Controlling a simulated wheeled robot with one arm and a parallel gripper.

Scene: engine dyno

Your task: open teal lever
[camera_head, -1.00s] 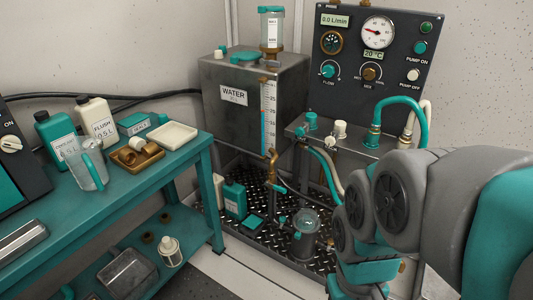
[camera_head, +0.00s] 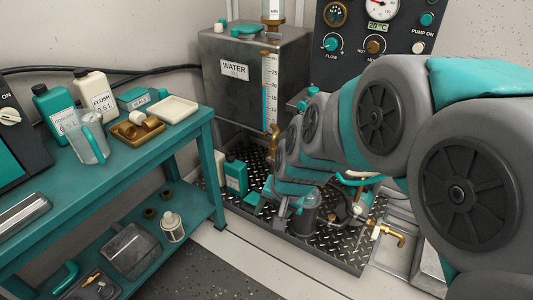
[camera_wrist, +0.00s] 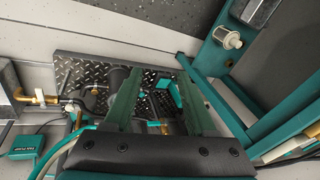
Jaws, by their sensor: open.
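My gripper (camera_wrist: 157,108) shows in the wrist view as two green fingers, apart, above the dark checker-plate drip tray (camera_wrist: 76,72). I see nothing clearly held between them. A teal block-like shape (camera_wrist: 173,92) shows beyond the gap; I cannot tell whether it is the lever. A small brass fitting (camera_wrist: 165,128) shows low between the fingers. In the head view my arm reaches left and down over the tray's pipework, and hides most of it. The teal lever cannot be made out for certain in either view.
A teal bench (camera_head: 178,142) with bottles and trays stands at left. The grey water tank (camera_head: 258,85) and a gauge panel (camera_head: 372,65) stand behind. A brass fitting (camera_head: 388,234) lies right of the tray (camera_head: 325,252). Open floor (camera_head: 240,272) lies in front.

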